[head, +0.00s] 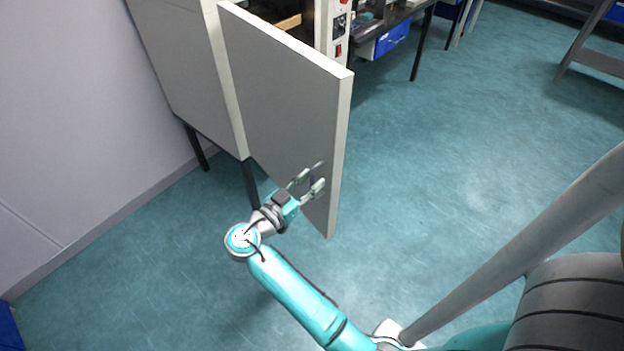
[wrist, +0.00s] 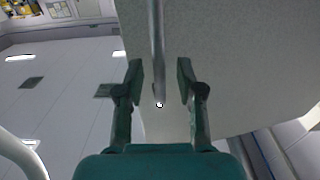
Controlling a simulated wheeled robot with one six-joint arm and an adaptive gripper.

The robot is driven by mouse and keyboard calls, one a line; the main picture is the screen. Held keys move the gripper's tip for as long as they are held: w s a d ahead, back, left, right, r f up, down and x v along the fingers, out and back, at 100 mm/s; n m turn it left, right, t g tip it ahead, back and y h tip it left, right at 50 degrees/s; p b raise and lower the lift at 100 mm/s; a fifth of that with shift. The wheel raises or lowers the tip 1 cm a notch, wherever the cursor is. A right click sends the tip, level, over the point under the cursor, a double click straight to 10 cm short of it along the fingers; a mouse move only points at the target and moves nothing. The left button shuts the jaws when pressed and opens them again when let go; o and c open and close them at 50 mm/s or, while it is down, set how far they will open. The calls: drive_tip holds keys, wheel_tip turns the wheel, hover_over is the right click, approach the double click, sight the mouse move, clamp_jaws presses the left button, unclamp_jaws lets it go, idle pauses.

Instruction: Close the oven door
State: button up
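The oven door (head: 275,95) is a large grey panel standing wide open from the oven body (head: 185,65) in the head view. My gripper (head: 306,181) is at the lower part of the door's near face, close to its free edge. In the wrist view the door (wrist: 225,60) fills the upper right, and a thin metal handle bar (wrist: 157,50) runs down between the fingers of my gripper (wrist: 160,80). The fingers are apart, with a visible gap on both sides of the bar. The oven's inside is mostly hidden behind the door.
The oven stands on dark legs beside a pale wall (head: 70,110) at the left. A control panel with a red switch (head: 338,50) shows behind the door. A dark bench (head: 395,18) with a blue drawer (head: 390,40) stands further back. The floor (head: 450,150) to the right is clear.

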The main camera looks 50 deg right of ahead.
drive_tip(key=shift+d, duration=0.55)
clamp_jaws()
